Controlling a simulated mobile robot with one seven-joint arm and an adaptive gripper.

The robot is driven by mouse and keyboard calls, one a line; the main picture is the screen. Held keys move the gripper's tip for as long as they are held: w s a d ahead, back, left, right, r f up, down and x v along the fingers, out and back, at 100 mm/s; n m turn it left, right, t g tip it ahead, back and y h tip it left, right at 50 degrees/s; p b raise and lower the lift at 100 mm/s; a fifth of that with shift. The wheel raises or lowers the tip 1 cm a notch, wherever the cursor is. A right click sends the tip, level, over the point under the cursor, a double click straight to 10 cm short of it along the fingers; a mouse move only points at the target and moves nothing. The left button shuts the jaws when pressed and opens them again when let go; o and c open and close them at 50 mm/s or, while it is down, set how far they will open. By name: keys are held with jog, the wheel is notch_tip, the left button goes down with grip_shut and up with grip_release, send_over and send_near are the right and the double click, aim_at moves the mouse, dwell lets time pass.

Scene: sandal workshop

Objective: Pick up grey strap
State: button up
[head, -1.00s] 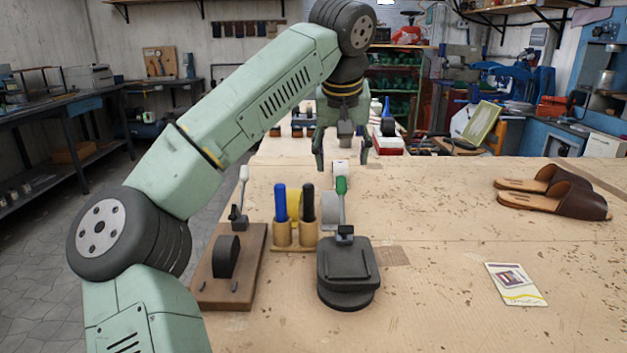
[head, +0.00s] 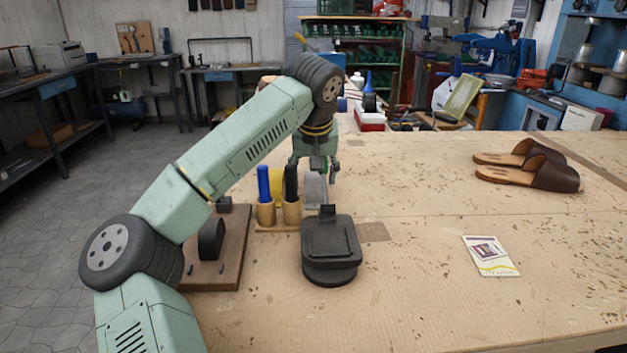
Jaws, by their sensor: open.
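A light grey, curved upright piece (head: 315,190), which looks like the grey strap, stands behind the dark press-like block, to the right of the black cylinder. Its upper part meets my gripper in the picture, and I cannot tell whether they touch. My gripper (head: 314,174) points down with its fingers apart, just above or behind this piece. My forearm and wrist hide part of the area behind.
Blue (head: 264,185) and black (head: 291,184) cylinders stand in wooden holders, with a yellow piece (head: 277,186) behind. Nearby are a wooden board (head: 230,262) with a dark arch and a black block (head: 330,250). Brown sandals (head: 545,172) and a card (head: 490,256) lie right; the bench's right side is mostly free.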

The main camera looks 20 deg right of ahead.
jog(key=shift+c, duration=0.4)
jog(key=c, duration=0.9)
